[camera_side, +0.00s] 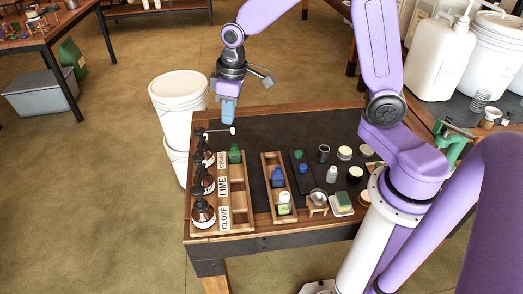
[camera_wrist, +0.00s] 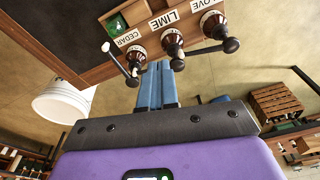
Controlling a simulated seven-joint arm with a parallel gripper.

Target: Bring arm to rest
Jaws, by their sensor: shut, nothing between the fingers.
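My gripper (camera_side: 229,112) hangs above the back left corner of the table, its blue fingers together and empty, pointing down. In the wrist view the shut blue fingers (camera_wrist: 158,85) reach toward the row of brown pump bottles. The brown pump bottles with black pumps stand in a wooden rack (camera_side: 237,228) with CEDAR, LIME and CLOVE labels. The front one, the clove bottle (camera_side: 203,214), shows clearest. A white-tipped pump spout (camera_side: 232,131) lies just below the fingers in the side view. I cannot tell how near the fingers are to it.
A green bottle (camera_side: 236,154) stands in the rack. A second wooden tray (camera_side: 267,186) holds blue and green-labelled bottles. Small jars, a sponge (camera_side: 343,200) and a little stand (camera_side: 318,207) occupy the table's right. White buckets (camera_side: 179,107) stand beyond the left edge. The dark mat's back (camera_side: 290,128) is clear.

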